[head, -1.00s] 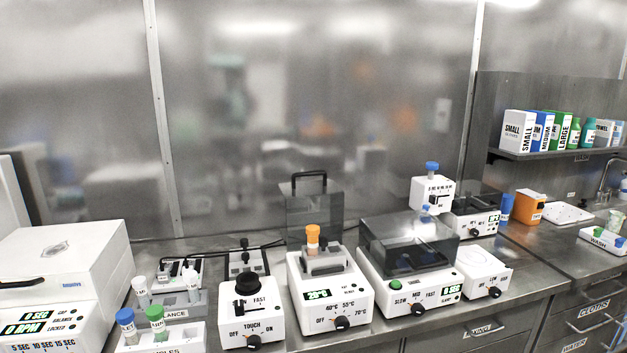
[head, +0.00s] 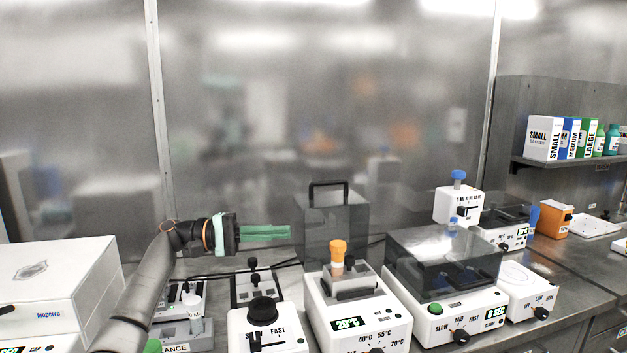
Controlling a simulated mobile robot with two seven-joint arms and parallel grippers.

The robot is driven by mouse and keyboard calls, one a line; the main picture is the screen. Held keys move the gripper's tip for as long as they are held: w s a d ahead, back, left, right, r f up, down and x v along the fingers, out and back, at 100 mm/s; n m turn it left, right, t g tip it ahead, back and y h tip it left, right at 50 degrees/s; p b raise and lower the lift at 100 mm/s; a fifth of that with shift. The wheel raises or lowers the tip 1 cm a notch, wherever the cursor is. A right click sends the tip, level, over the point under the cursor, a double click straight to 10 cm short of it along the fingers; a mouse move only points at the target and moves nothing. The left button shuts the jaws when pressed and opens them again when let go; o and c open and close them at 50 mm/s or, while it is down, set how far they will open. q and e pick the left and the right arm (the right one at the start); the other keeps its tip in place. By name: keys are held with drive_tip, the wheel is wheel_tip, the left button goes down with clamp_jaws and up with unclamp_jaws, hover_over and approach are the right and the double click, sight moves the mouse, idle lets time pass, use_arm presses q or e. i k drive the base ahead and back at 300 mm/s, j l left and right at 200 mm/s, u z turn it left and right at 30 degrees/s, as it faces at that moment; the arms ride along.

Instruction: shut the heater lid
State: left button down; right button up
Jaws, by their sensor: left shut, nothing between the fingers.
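The heater (head: 358,318) is a white box with a display reading 20°C and a temperature dial, right of centre in the head view. Its lid (head: 331,224) is a smoky clear cover with a black handle (head: 328,185), standing open and upright at the back of the heater. An orange-capped tube (head: 338,256) stands in the heater's grey block (head: 353,284). My left gripper (head: 289,232) has green fingers pointing right, shut and empty. In the picture its tips are just left of the lid's left edge; I cannot tell whether they touch. My right gripper is not in view.
A vortex mixer (head: 265,320) with a black top stands left of the heater. A shaker with a dark clear cover (head: 443,262) stands close on its right. A centrifuge (head: 55,285) is at far left. The air above the heater is free.

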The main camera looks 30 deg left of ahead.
sight(312, 257)
drive_tip(key=i+j, duration=0.8)
drive_tip(key=j, duration=0.15)
